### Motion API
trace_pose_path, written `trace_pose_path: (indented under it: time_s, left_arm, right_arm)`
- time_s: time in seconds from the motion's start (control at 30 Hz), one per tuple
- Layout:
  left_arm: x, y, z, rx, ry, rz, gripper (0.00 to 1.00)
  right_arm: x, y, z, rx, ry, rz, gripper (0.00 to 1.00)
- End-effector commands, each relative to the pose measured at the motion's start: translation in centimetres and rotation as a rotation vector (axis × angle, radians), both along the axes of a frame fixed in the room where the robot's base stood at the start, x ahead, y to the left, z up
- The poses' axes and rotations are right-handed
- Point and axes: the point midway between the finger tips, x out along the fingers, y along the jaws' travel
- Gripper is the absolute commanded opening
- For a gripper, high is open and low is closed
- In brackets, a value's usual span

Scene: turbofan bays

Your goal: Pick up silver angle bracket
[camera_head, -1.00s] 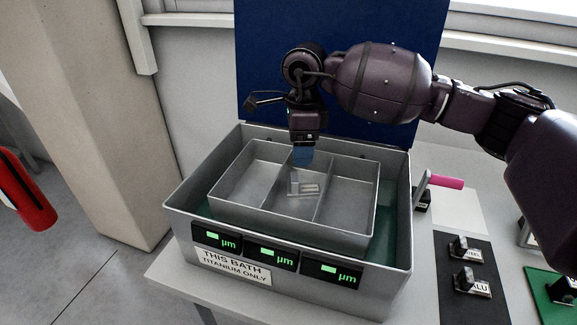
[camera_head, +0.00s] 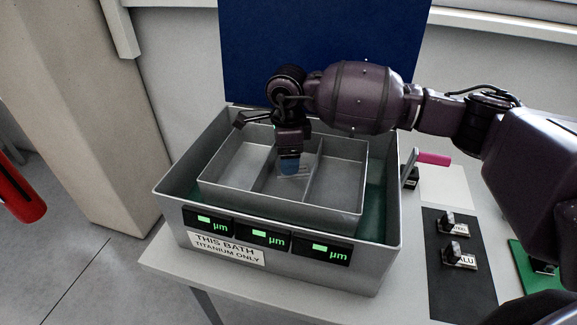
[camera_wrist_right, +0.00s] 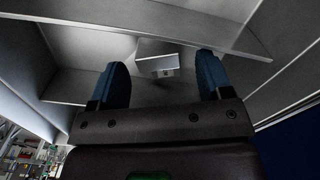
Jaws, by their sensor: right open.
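The silver angle bracket (camera_wrist_right: 157,50) lies on the floor of the middle compartment of a grey divided tray (camera_head: 335,201). In the right wrist view its upright plate and a small foot show beyond and between the fingertips. In the head view it is mostly hidden behind my fingers. My right gripper (camera_wrist_right: 162,64) is open, with blue fingertips apart on either side of the bracket's line and nothing held. In the head view my right gripper (camera_head: 289,165) points down into the middle compartment. My left gripper is not in view.
The tray sits inside a larger grey bath (camera_head: 393,215) labelled titanium only, with green displays on its front. Thin dividers stand close on both sides of my gripper. A pink-handled crank (camera_head: 433,158) and a black mat (camera_head: 452,278) with small parts are at the right.

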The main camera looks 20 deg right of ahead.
Motion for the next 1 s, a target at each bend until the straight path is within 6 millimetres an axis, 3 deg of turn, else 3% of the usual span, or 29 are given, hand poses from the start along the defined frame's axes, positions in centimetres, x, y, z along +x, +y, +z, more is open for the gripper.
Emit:
trace_pose_path:
  time_s: [0.17,0.4,0.8,0.87,1.0]
  left_arm:
    - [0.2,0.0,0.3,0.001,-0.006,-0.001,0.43]
    - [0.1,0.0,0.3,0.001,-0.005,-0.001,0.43]
    - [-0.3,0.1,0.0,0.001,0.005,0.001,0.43]
    - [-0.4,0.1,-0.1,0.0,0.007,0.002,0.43]
    - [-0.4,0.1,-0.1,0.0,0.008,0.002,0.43]
  right_arm:
    - [0.0,0.0,-2.1,-0.001,0.001,-0.001,0.72]
    - [0.0,0.0,-2.3,0.0,0.0,0.0,0.72]
    - [0.0,0.0,-2.2,0.0,0.0,0.0,0.11]
    - [0.0,0.0,-2.2,0.0,-0.001,0.0,0.05]
    - [0.0,0.0,-2.1,0.0,-0.001,0.0,0.05]
